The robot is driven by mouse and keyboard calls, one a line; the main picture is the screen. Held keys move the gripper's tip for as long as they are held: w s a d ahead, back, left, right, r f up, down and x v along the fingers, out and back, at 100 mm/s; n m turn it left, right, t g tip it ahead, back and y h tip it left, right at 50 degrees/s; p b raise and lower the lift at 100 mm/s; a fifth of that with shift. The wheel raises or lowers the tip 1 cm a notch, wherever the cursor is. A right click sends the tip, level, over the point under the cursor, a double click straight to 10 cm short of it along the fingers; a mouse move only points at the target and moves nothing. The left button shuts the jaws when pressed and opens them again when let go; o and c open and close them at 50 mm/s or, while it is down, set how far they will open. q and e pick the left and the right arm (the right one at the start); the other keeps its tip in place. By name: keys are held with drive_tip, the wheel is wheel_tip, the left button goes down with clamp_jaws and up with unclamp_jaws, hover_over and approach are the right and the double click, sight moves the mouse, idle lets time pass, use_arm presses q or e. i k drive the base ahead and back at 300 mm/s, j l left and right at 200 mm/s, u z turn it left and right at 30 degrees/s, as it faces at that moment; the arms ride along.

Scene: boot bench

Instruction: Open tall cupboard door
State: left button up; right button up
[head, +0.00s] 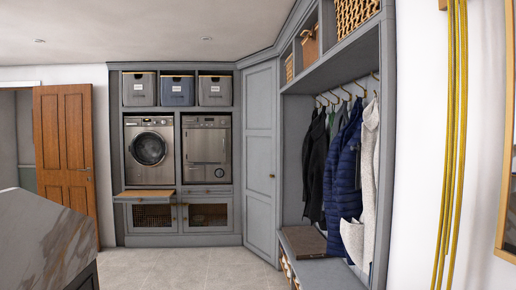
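The tall cupboard door (258,150) is a grey panelled door in the corner, between the washing machine unit and the coat bench. It looks shut, flush with its frame. A small brass knob (272,176) sits near its right edge, about halfway up. Neither of my grippers is in view.
A marble-topped counter (45,240) stands at the front left. A pull-out shelf (144,194) juts out below the washing machine (149,147). The boot bench (328,273) with hanging coats (343,170) lines the right. The tiled floor (185,268) before the door is clear.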

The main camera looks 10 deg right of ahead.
sight(259, 81)
drive_tip(key=i, duration=5.65)
drive_tip(key=l+z, duration=0.05)
drive_tip(key=l, duration=0.25)
